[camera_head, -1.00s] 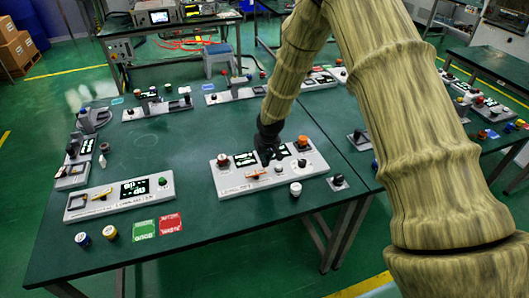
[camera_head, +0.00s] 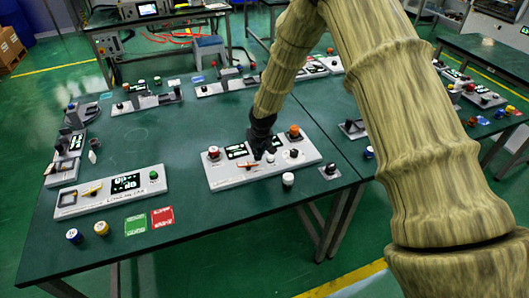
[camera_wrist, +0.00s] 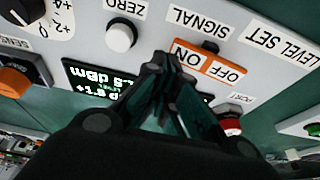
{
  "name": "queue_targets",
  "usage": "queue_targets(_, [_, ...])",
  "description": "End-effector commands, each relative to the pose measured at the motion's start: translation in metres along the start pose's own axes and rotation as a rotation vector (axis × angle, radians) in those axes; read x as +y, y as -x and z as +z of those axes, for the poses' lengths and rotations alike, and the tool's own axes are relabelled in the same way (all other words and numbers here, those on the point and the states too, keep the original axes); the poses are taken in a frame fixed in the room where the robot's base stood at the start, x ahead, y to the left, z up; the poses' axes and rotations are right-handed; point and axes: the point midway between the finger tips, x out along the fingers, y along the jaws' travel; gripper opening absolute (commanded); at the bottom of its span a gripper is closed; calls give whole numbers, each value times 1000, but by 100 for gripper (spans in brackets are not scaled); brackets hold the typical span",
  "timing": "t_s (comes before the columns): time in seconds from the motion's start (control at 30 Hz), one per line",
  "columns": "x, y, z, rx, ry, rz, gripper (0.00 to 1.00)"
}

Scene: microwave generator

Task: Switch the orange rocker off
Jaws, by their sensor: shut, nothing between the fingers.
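In the head view the rocker (camera_head: 249,167) is a small orange spot on the front panel (camera_head: 228,179). My gripper (camera_wrist: 168,58) is shut and empty, its tips close beside the ON end of the rocker. I cannot tell whether they touch. In the head view my gripper (camera_head: 258,156) points down over the panel and hides part of it.
Around the rocker are a white ZERO button (camera_wrist: 121,38), a red button (camera_wrist: 231,122), a lit display (camera_wrist: 88,78) and an orange knob (camera_wrist: 14,82). A second panel (camera_head: 88,207) stands to the left. Green and red cards (camera_head: 136,225) lie at the table's front.

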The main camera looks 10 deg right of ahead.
Motion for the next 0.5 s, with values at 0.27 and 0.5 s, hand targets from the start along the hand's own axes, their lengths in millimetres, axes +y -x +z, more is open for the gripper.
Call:
queue_targets(0.27, [1,4,-1,0,-1,1,0])
queue_targets(0.5, [1,13,-4,0,-2,1,0])
